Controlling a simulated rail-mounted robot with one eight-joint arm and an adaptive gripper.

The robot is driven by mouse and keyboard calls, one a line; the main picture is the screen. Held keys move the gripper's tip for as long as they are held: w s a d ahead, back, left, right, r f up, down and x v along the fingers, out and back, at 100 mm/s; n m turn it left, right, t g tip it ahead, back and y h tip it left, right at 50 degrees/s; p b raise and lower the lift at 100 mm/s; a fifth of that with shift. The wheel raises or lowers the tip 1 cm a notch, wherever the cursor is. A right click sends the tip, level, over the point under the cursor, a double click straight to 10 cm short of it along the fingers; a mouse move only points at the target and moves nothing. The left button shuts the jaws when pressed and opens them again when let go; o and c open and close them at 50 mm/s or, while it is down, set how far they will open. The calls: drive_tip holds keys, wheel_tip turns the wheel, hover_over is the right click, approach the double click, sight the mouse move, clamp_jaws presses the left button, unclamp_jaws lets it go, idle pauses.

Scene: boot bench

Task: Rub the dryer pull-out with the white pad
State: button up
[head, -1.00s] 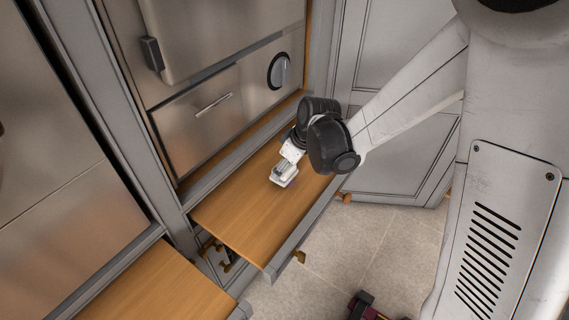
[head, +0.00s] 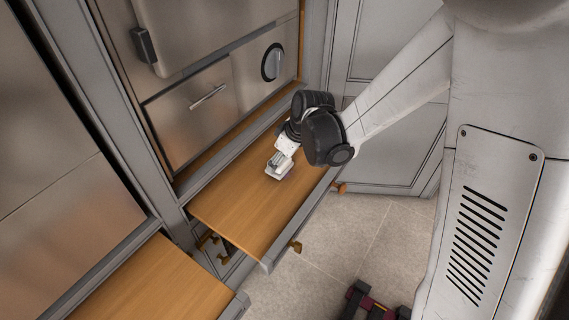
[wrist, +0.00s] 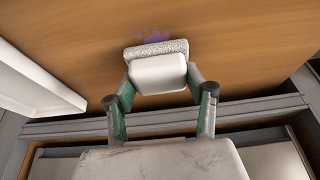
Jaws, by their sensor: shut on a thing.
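The dryer pull-out (head: 238,208) is a wooden board with a grey front edge, slid out beneath the steel appliance; it fills the upper part of the wrist view (wrist: 235,45). My gripper (head: 284,153) is over its far right part. In the wrist view my gripper (wrist: 159,84) is shut on the white pad (wrist: 158,72), which has a speckled grey layer along its far edge. The pad (head: 279,169) is at or just above the board; I cannot tell if it touches. A purple smudge (wrist: 154,37) shows on the wood just beyond the pad, partly hidden by it.
A steel appliance (head: 205,125) with a bar handle and round knob (head: 273,63) stands behind the board. A second wooden pull-out (head: 150,285) is at lower left. A dark red and black object (head: 372,303) lies on the floor. The board's left half is clear.

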drive_tip(key=shift+r+p, duration=2.25)
drive_tip(key=shift+r, duration=1.5)
